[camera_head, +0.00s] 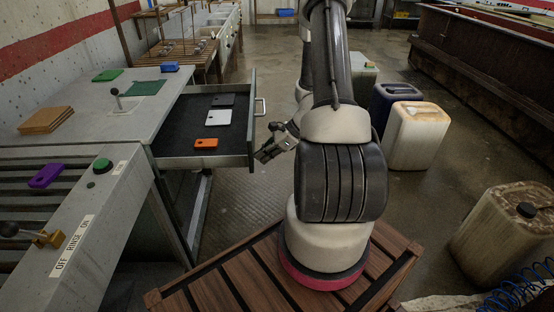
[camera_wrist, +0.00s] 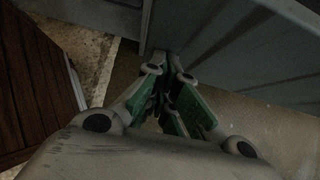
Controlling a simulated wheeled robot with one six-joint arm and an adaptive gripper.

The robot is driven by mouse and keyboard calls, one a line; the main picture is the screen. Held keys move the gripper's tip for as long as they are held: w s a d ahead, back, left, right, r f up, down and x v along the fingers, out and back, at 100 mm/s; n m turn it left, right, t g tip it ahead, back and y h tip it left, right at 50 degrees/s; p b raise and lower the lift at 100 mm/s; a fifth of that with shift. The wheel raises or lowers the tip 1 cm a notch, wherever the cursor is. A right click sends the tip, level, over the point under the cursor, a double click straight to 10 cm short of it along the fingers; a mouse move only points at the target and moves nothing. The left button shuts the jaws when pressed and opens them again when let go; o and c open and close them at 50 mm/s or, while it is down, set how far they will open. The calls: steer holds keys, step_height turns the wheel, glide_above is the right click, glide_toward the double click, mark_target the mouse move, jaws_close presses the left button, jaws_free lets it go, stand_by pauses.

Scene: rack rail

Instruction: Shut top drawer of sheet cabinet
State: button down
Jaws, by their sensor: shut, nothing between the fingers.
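The top drawer (camera_head: 249,134) of the sheet cabinet (camera_head: 166,88) stands pulled out to the right in the head view. A black sheet, a white sheet (camera_head: 217,118) and an orange piece (camera_head: 206,144) lie on its dark floor. Its handle (camera_head: 260,107) is on the outer front face. My gripper (camera_head: 261,156) is low, by the near front corner of the drawer; I cannot tell if it touches. In the wrist view my gripper (camera_wrist: 168,80) has its fingers together and empty, with a grey-green panel (camera_wrist: 245,50) close beside them.
The cabinet top holds green sheets (camera_head: 145,88), a brown stack (camera_head: 46,119) and a small lever. A counter (camera_head: 80,240) with a purple piece (camera_head: 47,175) is nearer left. Several jerrycans (camera_head: 416,135) stand right of my arm. The floor beyond the drawer is clear.

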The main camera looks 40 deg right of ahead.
mark_target(173, 158)
steer(key=w+a, duration=0.6)
steer(key=a, duration=0.2)
steer(key=w+a, duration=0.5)
steer(key=a, duration=0.4)
steer(key=w+a, duration=0.6)
steer(key=a, duration=0.3)
steer(key=shift+w+a, duration=0.1)
steer(key=shift+w, duration=0.25)
steer(key=shift+w+a, duration=0.4)
steer(key=shift+a, duration=0.2)
steer(key=shift+a+r, duration=0.1)
steer(key=shift+r, duration=0.05)
